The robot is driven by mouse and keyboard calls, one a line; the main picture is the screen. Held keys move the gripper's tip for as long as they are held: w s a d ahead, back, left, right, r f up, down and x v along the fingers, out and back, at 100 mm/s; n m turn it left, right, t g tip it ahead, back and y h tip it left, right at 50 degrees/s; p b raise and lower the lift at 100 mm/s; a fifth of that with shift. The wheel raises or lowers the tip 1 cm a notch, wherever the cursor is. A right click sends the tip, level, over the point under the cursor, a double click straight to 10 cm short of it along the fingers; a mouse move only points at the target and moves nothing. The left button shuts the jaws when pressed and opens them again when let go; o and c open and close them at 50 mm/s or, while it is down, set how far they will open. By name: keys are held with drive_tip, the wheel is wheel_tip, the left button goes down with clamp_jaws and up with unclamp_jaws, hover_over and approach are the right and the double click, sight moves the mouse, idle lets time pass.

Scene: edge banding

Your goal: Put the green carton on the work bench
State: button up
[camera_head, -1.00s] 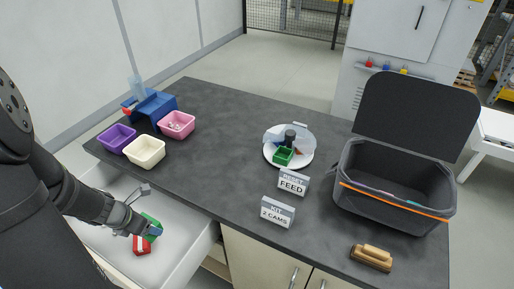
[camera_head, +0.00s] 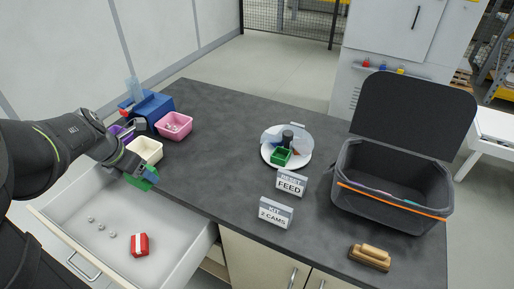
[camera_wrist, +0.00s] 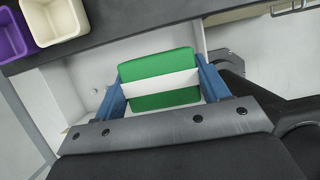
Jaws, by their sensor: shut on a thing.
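The green carton (camera_wrist: 160,92) has a white band and sits between the blue fingers of my gripper (camera_wrist: 162,88) in the wrist view. In the head view, my gripper (camera_head: 140,176) is shut on the carton (camera_head: 148,183) and holds it above the open drawer, near the left front edge of the work bench (camera_head: 215,160). The bench has a dark grey top. My gripper hides part of the carton.
The open drawer (camera_head: 185,248) holds a red carton (camera_head: 139,244) and several small metal pieces. Cream (camera_head: 150,150), purple and pink (camera_head: 174,124) bins stand near the bench's left end. A round tray (camera_head: 271,158), signs, a brush (camera_head: 370,257) and an open grey case (camera_head: 395,205) stand further right. The bench's middle is clear.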

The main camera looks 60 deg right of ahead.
drive_tip(key=s+d, duration=0.4)
drive_tip(key=d, duration=0.8)
drive_tip(key=s+d, duration=0.4)
drive_tip(key=d, duration=0.8)
approach(198, 160)
drive_tip(key=shift+d+f, duration=0.25)
drive_tip(key=shift+d, duration=0.2)
drive_tip(key=shift+d+f, duration=0.25)
drive_tip(key=shift+d, duration=0.2)
drive_tip(key=shift+f, duration=2)
drive_tip(key=shift+f, duration=0.1)
drive_tip(key=shift+f, duration=0.1)
drive_tip(key=o, duration=1)
